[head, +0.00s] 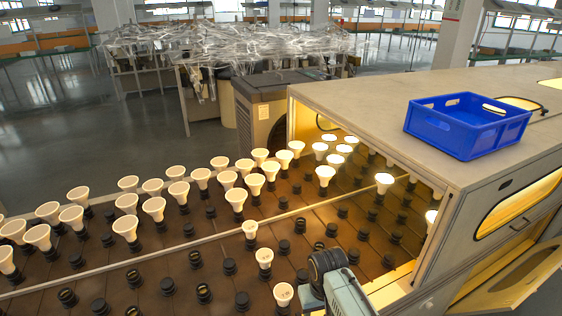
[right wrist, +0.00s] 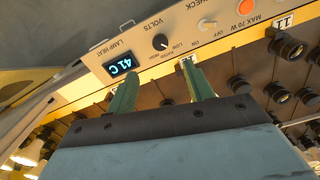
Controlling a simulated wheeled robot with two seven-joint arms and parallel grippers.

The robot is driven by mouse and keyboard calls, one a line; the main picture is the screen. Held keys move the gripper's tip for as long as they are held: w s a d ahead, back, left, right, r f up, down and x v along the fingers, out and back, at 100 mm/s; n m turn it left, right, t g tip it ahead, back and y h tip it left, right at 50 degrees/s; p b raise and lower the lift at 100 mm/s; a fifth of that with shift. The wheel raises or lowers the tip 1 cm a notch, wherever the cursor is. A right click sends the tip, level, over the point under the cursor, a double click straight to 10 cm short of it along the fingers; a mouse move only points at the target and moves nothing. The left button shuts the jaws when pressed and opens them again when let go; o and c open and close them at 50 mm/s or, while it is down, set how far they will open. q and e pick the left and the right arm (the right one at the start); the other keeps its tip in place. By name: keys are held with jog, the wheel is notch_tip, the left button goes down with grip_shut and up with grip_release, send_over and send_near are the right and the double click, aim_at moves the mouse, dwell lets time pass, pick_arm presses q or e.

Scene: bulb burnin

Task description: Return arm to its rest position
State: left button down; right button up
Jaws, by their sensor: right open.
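My right arm (head: 345,290) reaches in from the bottom edge of the head view, over the front rows of the socket board. Its fingertips cannot be made out there. In the right wrist view my right gripper (right wrist: 162,72) has its two green fingers apart with nothing between them. My left gripper is not in view.
The brown socket board (head: 180,238) carries rows of white bulbs (head: 125,203) and many empty black sockets (head: 229,266). It runs into a lit beige chamber (head: 375,100) on the right. A blue crate (head: 455,135) sits on the chamber's top. Open floor (head: 110,140) lies beyond.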

jog(key=s+d+r+t, duration=0.1)
jog(key=s+d, duration=0.2)
jog(key=s, duration=0.4)
jog(key=s+d+t, duration=0.1)
jog(key=s+d, duration=0.2)
jog(key=s, duration=0.3)
jog(key=s+d+r+t, duration=0.2)
jog(key=s+d+r, duration=0.1)
jog(key=s+r, duration=0.8)
notch_tip(320, 180, down, 30)
jog(key=s+g+b, duration=0.2)
jog(key=b, duration=0.3)
jog(key=s+d+f+b, duration=0.1)
jog(key=s+f+b, duration=0.1)
jog(key=s+f, duration=0.6)
jog(key=s+d+f+g+b, duration=0.1)
jog(key=s+f+b, duration=0.2)
jog(key=s+f, duration=0.6)
notch_tip(320, 180, down, 4)
jog(key=shift+d+f+n, duration=0.2)
jog(key=shift+d+n, duration=0.05)
jog(key=shift+n, duration=0.15)
